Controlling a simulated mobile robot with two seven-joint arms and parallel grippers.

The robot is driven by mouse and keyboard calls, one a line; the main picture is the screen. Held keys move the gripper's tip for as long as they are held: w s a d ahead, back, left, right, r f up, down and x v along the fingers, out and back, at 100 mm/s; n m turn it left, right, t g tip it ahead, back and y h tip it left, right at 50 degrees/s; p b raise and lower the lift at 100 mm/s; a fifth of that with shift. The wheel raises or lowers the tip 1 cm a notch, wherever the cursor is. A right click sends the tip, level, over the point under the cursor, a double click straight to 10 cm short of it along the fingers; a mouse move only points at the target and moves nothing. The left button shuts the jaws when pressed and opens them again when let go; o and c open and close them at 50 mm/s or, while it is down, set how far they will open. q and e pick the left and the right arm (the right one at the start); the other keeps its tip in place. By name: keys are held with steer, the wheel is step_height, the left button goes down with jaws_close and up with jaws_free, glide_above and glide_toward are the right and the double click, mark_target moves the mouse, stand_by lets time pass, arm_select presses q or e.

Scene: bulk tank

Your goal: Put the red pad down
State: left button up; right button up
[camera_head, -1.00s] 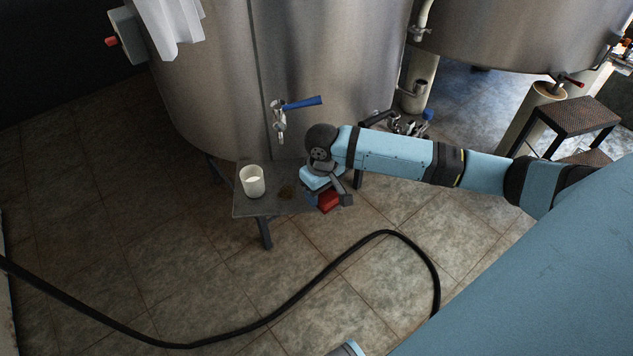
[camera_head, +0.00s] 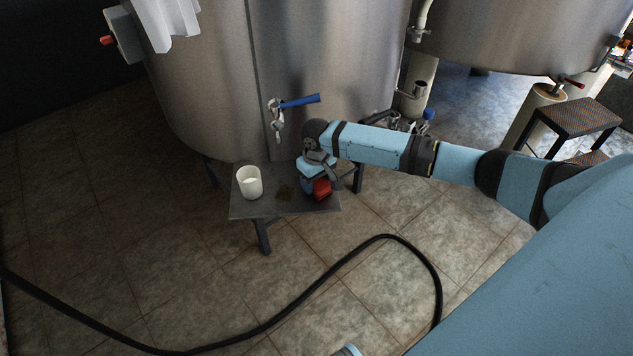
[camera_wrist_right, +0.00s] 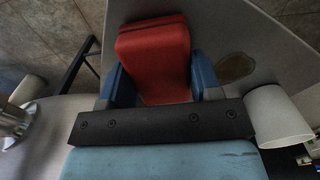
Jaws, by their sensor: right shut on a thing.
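The red pad (camera_head: 321,188) is at the right end of the small grey table (camera_head: 262,207), below my right gripper (camera_head: 315,187). In the right wrist view the red pad (camera_wrist_right: 155,60) sits between the two blue fingers of my right gripper (camera_wrist_right: 153,80), which are shut on it. The pad is over the table top; whether its underside touches the table I cannot tell. My left gripper does not show in either view.
A white cup (camera_head: 249,183) stands on the table's left part. A dark stain (camera_head: 284,192) lies between cup and pad. A steel tank (camera_head: 320,60) with a blue-handled valve (camera_head: 298,102) rises behind. A black hose (camera_head: 300,300) crosses the floor.

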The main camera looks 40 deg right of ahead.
steer(key=shift+w+f, duration=0.1)
steer(key=o, duration=0.8)
steer(key=shift+f, duration=0.1)
step_height(320, 180, up, 12)
steer(key=p, duration=0.2)
steer(key=s+a+f+n+t+y, duration=0.1)
steer(key=s+a+f+t+y, duration=0.1)
steer(key=s+a+f, duration=0.55)
steer(key=s+a+f+n+t+y, duration=0.2)
steer(key=s+a+f, duration=0.15)
steer(key=a, duration=0.65)
steer(key=s+t, duration=0.2)
steer(key=s, duration=0.3)
steer(key=s+t, duration=0.2)
steer(key=s, duration=0.3)
steer(key=s+m+t, duration=0.1)
steer(key=s+t, duration=0.1)
steer(key=s, duration=0.3)
steer(key=shift+a+r+t, duration=0.25)
steer(key=shift+a+t, duration=0.1)
steer(key=shift+t, duration=0.05)
